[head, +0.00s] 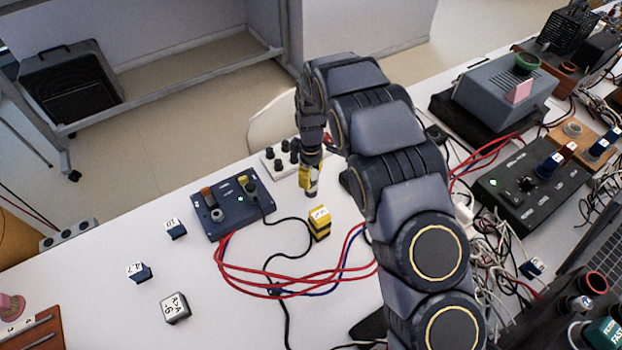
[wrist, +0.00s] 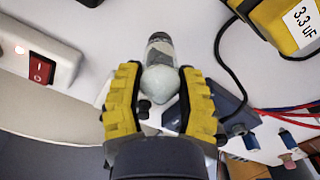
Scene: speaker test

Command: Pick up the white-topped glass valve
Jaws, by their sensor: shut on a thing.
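The glass valve (wrist: 158,82) sits between the two yellow fingers of my gripper (wrist: 160,76) in the wrist view. Its rounded whitish top faces the camera, and its dark end points toward the top of the picture. The fingers are shut on it from both sides. In the head view my gripper (head: 309,178) points down over the white table, just behind a yellow block. The valve is mostly hidden by the fingers there. I cannot tell whether its lower end touches the table.
The yellow block (head: 320,222) stands close by; its label reads 3.3 uF in the wrist view (wrist: 285,25). A blue box (head: 233,203) with plugs is to the left. Red and blue cables (head: 290,278) lie in front. Small labelled cubes stand on the left, with clear table between.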

